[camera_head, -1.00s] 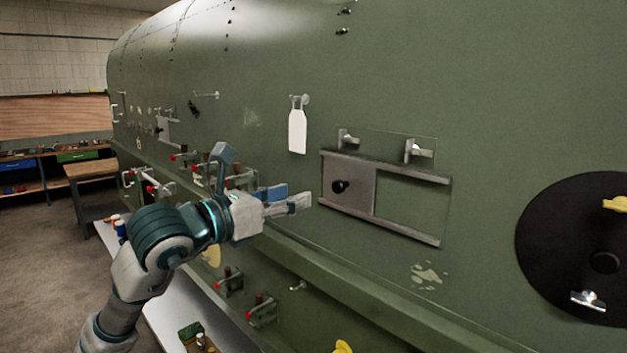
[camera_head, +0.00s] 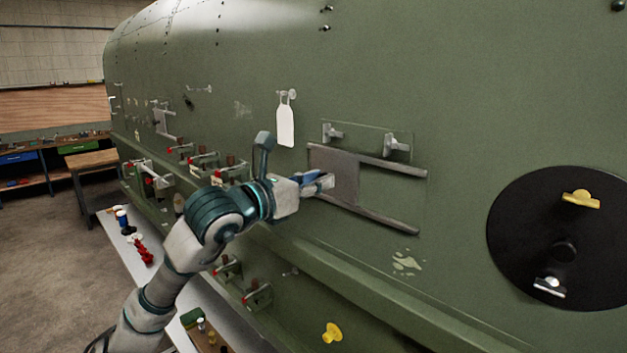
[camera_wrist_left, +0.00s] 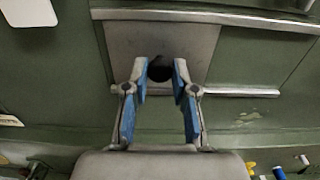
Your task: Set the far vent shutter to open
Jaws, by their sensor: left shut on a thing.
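A grey sliding vent shutter (camera_head: 345,172) sits at the left end of its two rails on the green fuselage. The right part of the rails frames bare green skin. It fills the upper middle of the left wrist view (camera_wrist_left: 200,45). My left gripper (camera_head: 328,181) is at this shutter, shut on its black knob (camera_wrist_left: 160,70), which shows between the fingertips in the wrist view. The gripper hides the knob in the head view. A smaller, similar shutter (camera_head: 160,120) is farther along the fuselage at the left. My right gripper is not in view.
A white tag (camera_head: 285,122) hangs above left of the shutter. Two metal clips (camera_head: 396,143) are above it. A black disc (camera_head: 555,238) with yellow and silver clamps is at right. Red-tipped clamps (camera_head: 205,161) line the lower fuselage, above a long bench (camera_head: 128,255).

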